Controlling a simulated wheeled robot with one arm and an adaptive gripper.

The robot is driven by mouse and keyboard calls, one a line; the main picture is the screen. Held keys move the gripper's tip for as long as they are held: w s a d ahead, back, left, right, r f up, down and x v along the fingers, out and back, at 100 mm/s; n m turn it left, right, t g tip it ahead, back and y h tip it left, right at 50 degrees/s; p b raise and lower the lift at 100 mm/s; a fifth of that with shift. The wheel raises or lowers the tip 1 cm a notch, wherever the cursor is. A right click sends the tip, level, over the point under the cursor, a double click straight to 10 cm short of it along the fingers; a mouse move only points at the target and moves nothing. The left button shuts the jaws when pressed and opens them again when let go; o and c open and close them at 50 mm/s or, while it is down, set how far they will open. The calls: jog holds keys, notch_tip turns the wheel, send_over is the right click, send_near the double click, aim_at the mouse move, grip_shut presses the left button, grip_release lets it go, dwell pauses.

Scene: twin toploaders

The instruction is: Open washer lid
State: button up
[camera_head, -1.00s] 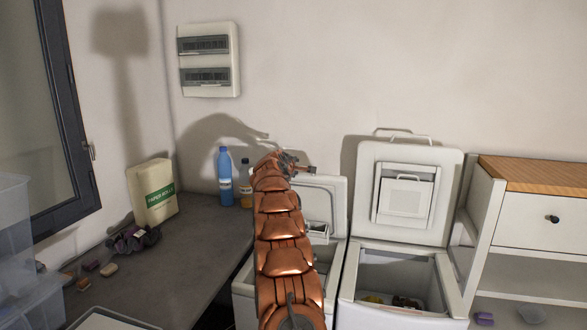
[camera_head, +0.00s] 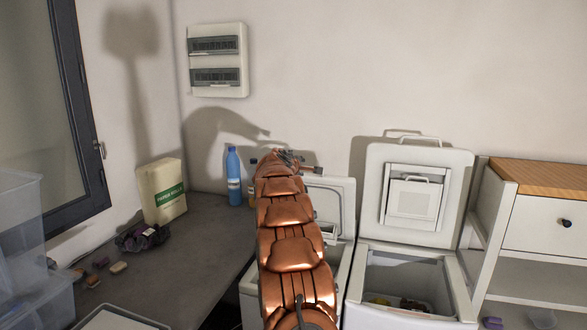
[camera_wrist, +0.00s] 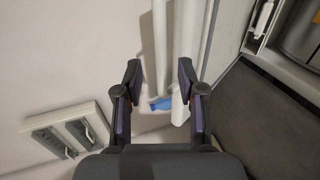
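Two white toploaders stand side by side against the back wall. The left machine (camera_head: 248,287) is partly hidden by my arm; its lid (camera_head: 345,192) stands raised near the wall. The right machine (camera_head: 398,318) has its lid (camera_head: 458,185) fully up, its opening showing. My gripper (camera_head: 297,162) is at the upper left edge of the left lid, small in the head view. In the wrist view my gripper (camera_wrist: 160,78) has its fingers apart. White upright edges, probably of the left lid (camera_wrist: 188,40), pass between and beyond the fingertips. I cannot tell whether they touch.
Clear bins (camera_head: 25,245) stand at far left. A white cabinet (camera_head: 545,220) stands right. A fuse panel (camera_head: 217,60) is on the wall.

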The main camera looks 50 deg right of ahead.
jog(key=v, duration=0.7)
jog(key=shift+a, duration=0.15)
dwell(0.3)
